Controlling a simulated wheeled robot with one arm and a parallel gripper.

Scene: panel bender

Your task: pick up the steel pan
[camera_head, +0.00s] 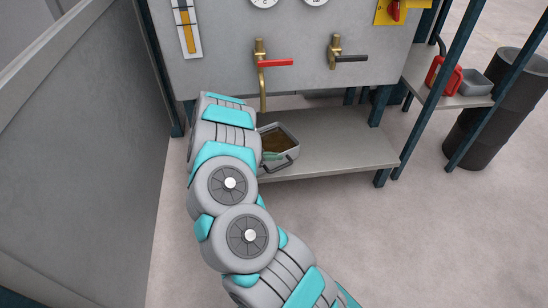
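A steel pan (291,154) sits on the low shelf, under the tap with the red lever. It is a grey open box with brown content inside and a dark handle at its front. My arm covers its left side. My arm reaches forward from the bottom of the picture and ends just left of the pan.
The low shelf (345,150) is bare to the pan's right. Above are a red-lever tap (275,62) and a black-lever tap (350,58). A side shelf holds a red can (441,78) and a grey container (476,84). A dark barrel (480,135) stands right; a grey panel (85,150) borders the left.

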